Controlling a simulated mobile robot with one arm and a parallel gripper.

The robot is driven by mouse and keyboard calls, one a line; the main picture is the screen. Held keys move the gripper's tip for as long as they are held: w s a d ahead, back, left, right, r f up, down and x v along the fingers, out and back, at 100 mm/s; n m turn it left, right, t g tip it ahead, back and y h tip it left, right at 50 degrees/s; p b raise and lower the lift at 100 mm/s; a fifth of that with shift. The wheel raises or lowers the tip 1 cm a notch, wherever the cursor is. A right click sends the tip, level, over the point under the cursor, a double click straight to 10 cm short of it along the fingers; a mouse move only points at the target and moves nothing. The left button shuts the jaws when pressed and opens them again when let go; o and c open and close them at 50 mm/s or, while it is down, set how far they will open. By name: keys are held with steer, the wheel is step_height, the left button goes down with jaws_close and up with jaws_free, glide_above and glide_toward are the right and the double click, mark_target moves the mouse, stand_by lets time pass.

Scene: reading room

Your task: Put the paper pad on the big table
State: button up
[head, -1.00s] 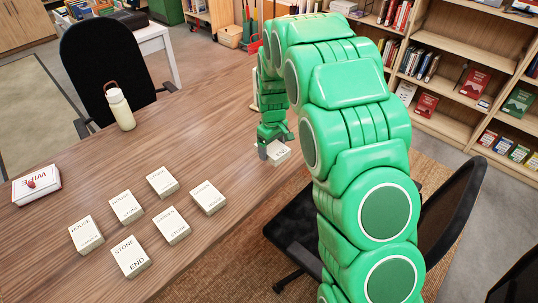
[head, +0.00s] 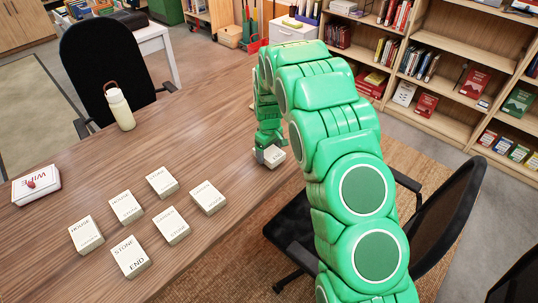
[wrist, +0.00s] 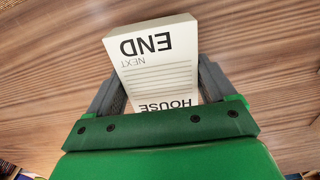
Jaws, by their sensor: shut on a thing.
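A white paper pad (wrist: 158,68) with lines and the words END, NEXT and HOUSE is between the two grey fingers of my gripper (wrist: 160,88) in the wrist view. My gripper is shut on it. In the head view the pad (head: 274,154) and my gripper (head: 270,153) are at the right edge of the big wooden table (head: 215,122). I cannot tell whether the pad touches the tabletop. The rest of my arm rises in front of the right side of the table.
Several similar pads (head: 130,257) lie in two rows on the table's front left. Black chairs (head: 292,237) are beside the table. The tabletop between bottle and gripper is clear.

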steer(key=shift+f, duration=0.9)
steer(key=shift+f, duration=0.1)
steer(key=o, duration=0.9)
steer(key=shift+o, duration=0.2)
